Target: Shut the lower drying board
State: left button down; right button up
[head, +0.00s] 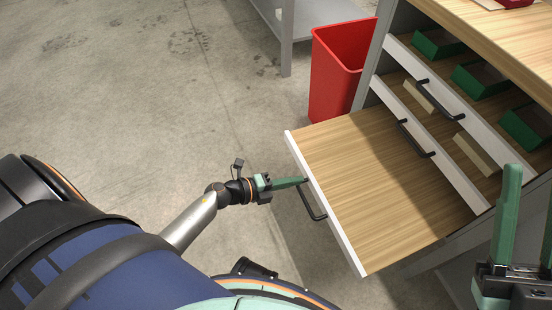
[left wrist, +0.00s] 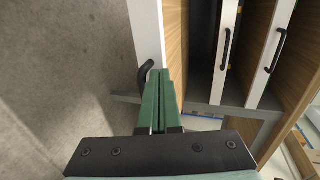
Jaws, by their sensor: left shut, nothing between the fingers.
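The lower drying board (head: 385,170) is a wooden panel with a white front (head: 325,210) and a black handle (head: 318,216). It is pulled far out of the cabinet in the head view. My left gripper (head: 304,181) is shut and empty, its green fingertips at the white front beside one end of the handle. The left wrist view shows the shut fingers (left wrist: 160,76) close to the white front (left wrist: 147,35) and right of the handle (left wrist: 145,75); I cannot tell whether they touch. My right gripper (head: 525,220) is at the lower right, its fingers apart.
A wooden worktop (head: 500,35) tops the cabinet. A red bin (head: 335,75) stands behind the board. The concrete floor at left is clear.

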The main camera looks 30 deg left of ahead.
pick_arm(q)
jog(key=shift+w+d, duration=0.55)
jog(key=shift+w, duration=0.1)
pick_arm(e)
jog(key=shift+f, duration=0.2)
